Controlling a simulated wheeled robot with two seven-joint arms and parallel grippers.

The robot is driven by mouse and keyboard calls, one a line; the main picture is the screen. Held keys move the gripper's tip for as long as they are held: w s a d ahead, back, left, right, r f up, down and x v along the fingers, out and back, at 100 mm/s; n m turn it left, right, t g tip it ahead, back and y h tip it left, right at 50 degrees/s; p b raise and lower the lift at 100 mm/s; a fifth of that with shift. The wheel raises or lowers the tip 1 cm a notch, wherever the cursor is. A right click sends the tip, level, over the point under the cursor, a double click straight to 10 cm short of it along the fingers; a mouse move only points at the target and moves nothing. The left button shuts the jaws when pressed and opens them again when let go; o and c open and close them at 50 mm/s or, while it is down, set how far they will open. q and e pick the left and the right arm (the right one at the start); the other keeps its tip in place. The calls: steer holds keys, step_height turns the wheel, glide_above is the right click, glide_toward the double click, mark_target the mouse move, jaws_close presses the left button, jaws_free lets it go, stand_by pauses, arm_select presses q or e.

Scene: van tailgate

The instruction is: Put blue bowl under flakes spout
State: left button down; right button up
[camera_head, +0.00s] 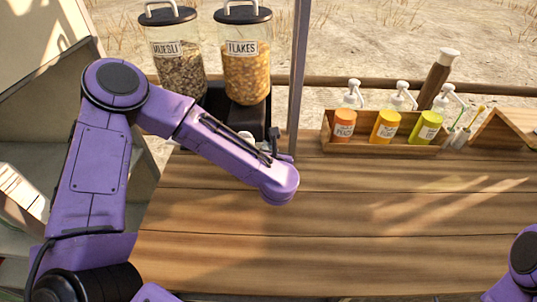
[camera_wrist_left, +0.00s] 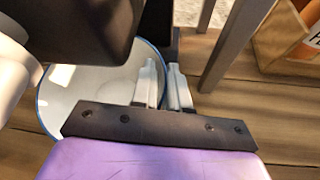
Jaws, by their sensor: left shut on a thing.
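The flakes dispenser (camera_head: 246,72) stands at the back of the counter, a clear jar with a black lid, on a dark stand (camera_head: 254,119). Its spout is not clearly seen in the head view. In the left wrist view, the blue bowl (camera_wrist_left: 88,90) shows a pale inside and a blue rim. A dark block (camera_wrist_left: 65,28) covers part of the bowl from above; I cannot tell which part of the dispenser it is. My left gripper (camera_wrist_left: 170,82) is shut on the bowl's rim, close to the stand. In the head view my arm mostly hides the bowl. My right gripper is out of view.
The muesli dispenser (camera_head: 179,73) stands left of the flakes. A grey post (camera_head: 300,75) rises just right of the stand. A wooden tray (camera_head: 385,147) of sauce bottles stands further right. The wooden counter (camera_head: 370,230) is clear in front.

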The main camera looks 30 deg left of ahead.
arm_select(q)
steer(key=f, duration=0.1)
steer(key=f+p, duration=0.1)
steer(key=w+f, duration=0.1)
steer(key=shift+a+f, duration=0.25)
steer(key=shift+f, duration=0.2)
steer(key=shift+r, duration=0.1)
steer(key=shift+s+f, duration=0.1)
steer(key=shift+f, duration=0.2)
steer(key=c, duration=1.1)
jaws_free()
steer(key=shift+r, duration=0.1)
